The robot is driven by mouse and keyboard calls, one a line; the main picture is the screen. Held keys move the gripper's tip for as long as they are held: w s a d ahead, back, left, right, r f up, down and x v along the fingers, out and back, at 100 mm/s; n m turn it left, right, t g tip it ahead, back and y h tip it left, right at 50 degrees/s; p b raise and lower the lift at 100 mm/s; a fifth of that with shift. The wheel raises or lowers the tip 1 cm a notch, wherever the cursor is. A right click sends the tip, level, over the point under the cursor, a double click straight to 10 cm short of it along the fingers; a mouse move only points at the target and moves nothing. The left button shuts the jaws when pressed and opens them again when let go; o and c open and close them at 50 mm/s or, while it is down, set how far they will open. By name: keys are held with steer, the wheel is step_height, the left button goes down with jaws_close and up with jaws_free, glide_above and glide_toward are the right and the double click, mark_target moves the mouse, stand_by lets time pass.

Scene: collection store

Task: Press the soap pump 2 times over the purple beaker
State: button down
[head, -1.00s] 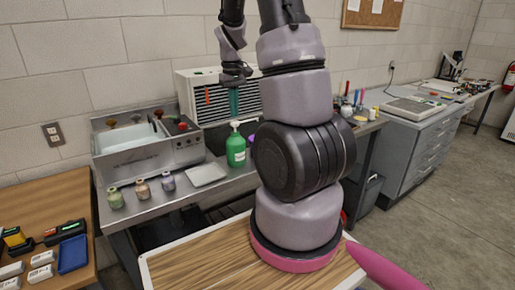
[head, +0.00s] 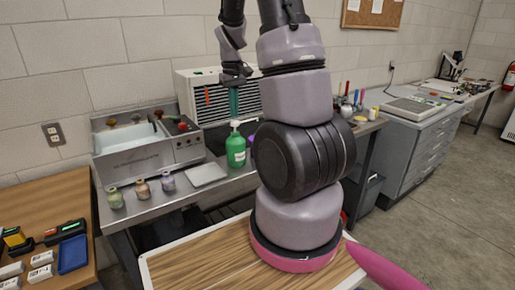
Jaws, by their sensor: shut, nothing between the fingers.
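The green soap bottle (head: 235,151) with a white pump head (head: 235,124) stands upright on the metal bench. My gripper (head: 234,112) is shut and empty, pointing down with its teal fingertips right above the pump head. I cannot tell whether the fingertips touch it. A small part of the purple beaker (head: 251,138) shows just right of the bottle. Most of the beaker is hidden behind the bottle and my arm, so its opening and the nozzle's place over it cannot be made out.
A light flat tray (head: 205,173) and several small jars (head: 141,189) are left of the bottle. A metal sink unit (head: 145,155) and a white vented box (head: 205,88) stand behind. A wooden table (head: 40,205) with small devices is at far left.

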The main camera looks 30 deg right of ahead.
mark_target(235, 121)
steer(key=shift+f, duration=0.1)
steer(key=shift+f, duration=1.4)
steer(key=shift+r, duration=1.5)
steer(key=shift+f, duration=0.1)
steer(key=shift+f, duration=1.4)
steer(key=shift+r, duration=1.45)
